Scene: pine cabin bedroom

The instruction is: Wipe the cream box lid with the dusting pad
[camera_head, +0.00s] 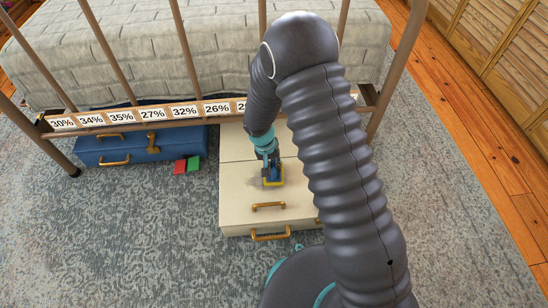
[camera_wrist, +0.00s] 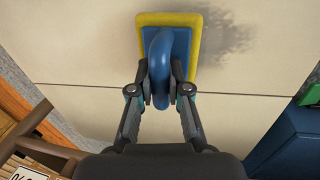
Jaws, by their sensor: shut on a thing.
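The cream box (camera_head: 240,207) lies on the rug, partly under the bed frame, with brass handles at its front. Its lid (camera_wrist: 70,45) fills most of the wrist view. A grey dusty smudge (camera_wrist: 232,38) shows on the lid beside the pad, and it also shows in the head view (camera_head: 259,184). The dusting pad (camera_wrist: 197,52) has a yellow base and a blue back with a blue handle. My gripper (camera_wrist: 160,88) is shut on the pad's handle. The pad is at the lid, flat over it; whether it touches cannot be told.
A blue case (camera_head: 140,146) lies to the left under the bed, with small red (camera_head: 180,167) and green (camera_head: 194,163) blocks in front. The bed's rail (camera_head: 140,114) with percentage labels and upright bars stand close behind my gripper. Patterned rug (camera_head: 130,230) lies open at front left.

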